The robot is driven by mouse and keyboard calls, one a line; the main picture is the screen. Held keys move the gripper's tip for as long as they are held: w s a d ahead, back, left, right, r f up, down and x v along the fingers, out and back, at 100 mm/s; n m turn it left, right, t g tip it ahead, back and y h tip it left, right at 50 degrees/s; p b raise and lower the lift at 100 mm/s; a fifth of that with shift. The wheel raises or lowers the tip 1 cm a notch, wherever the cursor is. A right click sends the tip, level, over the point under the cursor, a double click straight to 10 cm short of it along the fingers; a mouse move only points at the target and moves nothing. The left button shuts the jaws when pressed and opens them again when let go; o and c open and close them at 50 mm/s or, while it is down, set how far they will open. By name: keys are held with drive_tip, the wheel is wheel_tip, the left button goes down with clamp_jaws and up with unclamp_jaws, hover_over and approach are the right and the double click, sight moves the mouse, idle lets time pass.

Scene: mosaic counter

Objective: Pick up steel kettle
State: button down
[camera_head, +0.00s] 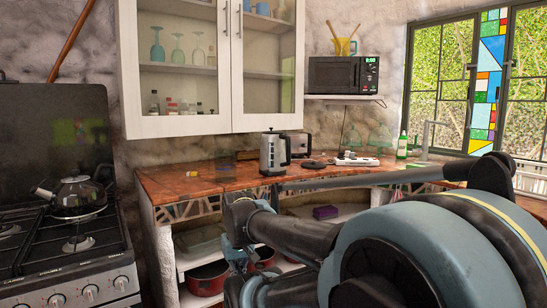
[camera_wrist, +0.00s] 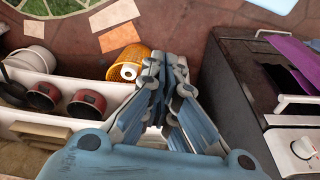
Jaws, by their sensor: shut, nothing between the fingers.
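A rounded steel kettle (camera_head: 78,196) with a dark handle and a spout pointing left stands upright on the stove's back burner at the left of the head view. A taller grey jug-like kettle (camera_head: 268,153) with a black handle stands on the wooden counter near the middle. My gripper (camera_wrist: 165,65) is shut and empty in the wrist view, its fingers together. In the head view, my arm reaches from the right to in front of the counter, well right of the stove kettle and below counter level. Neither kettle shows in the wrist view.
The gas stove (camera_head: 70,260) is at the left. The counter (camera_head: 200,181) has clear wood left of the jug. A glass-door cabinet (camera_head: 180,126) hangs above. In the wrist view, red pots (camera_wrist: 87,103) lie at the left and an orange roll-like object (camera_wrist: 118,68) is near my fingers.

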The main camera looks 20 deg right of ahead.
drive_tip(key=c, duration=2)
unclamp_jaws()
drive_tip(key=o, duration=0.7)
drive_tip(key=shift+w+d+r+m+h, duration=0.1)
drive_tip(key=shift+d+r+m+h, duration=0.2)
drive_tip(key=shift+d+r, duration=0.45)
drive_tip(key=m+t+h, duration=0.3)
drive_tip(key=m+h, duration=1.1)
drive_tip(key=h, duration=0.3)
approach(289, 156)
drive_tip(key=shift+t+y, duration=0.3)
drive_tip(key=x, duration=1)
drive_tip(key=shift+w+d, duration=0.25)
drive_tip(key=shift+w, duration=0.2)
